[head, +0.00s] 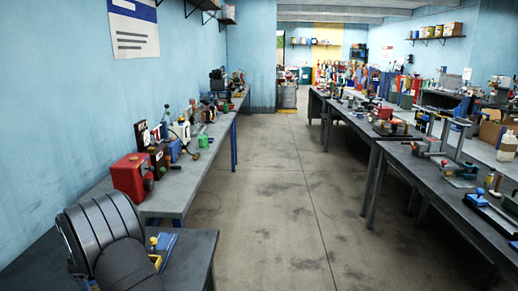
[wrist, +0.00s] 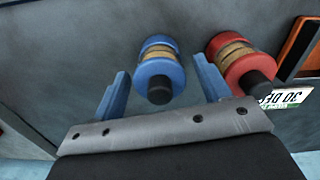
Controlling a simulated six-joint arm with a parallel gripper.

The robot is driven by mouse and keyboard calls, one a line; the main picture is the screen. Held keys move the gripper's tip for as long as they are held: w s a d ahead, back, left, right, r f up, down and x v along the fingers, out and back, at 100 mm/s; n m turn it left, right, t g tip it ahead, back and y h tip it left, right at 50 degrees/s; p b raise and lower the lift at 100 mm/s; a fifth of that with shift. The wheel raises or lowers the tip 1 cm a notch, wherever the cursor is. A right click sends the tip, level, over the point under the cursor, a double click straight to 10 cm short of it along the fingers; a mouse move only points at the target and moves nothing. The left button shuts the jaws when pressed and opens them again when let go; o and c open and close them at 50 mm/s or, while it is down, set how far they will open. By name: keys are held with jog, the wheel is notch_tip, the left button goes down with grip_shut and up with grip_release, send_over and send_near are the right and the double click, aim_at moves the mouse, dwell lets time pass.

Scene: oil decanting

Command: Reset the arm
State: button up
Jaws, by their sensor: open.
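My gripper (wrist: 161,66) shows in the wrist view with its two blue fingers spread apart and nothing clamped between them. A blue cylinder (wrist: 159,68) with a tan band and a dark tip appears between the fingers, with gaps on both sides. Whether it lies level with the fingertips or beyond them, I cannot tell. A similar red cylinder (wrist: 243,63) is just right of the right finger. In the head view I cannot make out the gripper.
A label (wrist: 287,97) and an orange-edged object (wrist: 300,42) are at the wrist view's right. In the head view, a red box (head: 132,177) stands on the left bench (head: 178,190). A long right bench (head: 425,165) holds clutter. The floor (head: 275,200) between is clear.

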jog(key=shift+f, duration=0.4)
notch_tip(320, 180, up, 11)
jog(key=shift+r, duration=0.1)
notch_tip(320, 180, down, 12)
jog(key=shift+f, duration=0.25)
jog(key=r, duration=0.5)
jog(key=shift+w+d+r, duration=0.1)
jog(key=shift+w+d, duration=0.1)
jog(key=shift+d, duration=0.1)
jog(key=w+d+r, duration=0.3)
jog(key=d+r, duration=0.4)
jog(key=d, duration=0.4)
jog(key=s+a, duration=0.2)
jog(key=s, duration=1.6)
jog(key=s+a+f, duration=0.2)
jog(key=a, duration=0.1)
jog(key=s+a+f, duration=0.2)
jog(key=s+a, duration=0.1)
jog(key=s+a+f, duration=0.2)
jog(key=a+f, duration=0.1)
jog(key=shift+s+a, duration=0.25)
jog(key=shift+s, duration=0.15)
jog(key=shift+s+a+f, duration=0.1)
jog(key=shift+a+f, duration=0.05)
jog(key=shift+f, duration=0.85)
jog(key=shift+r, duration=0.1)
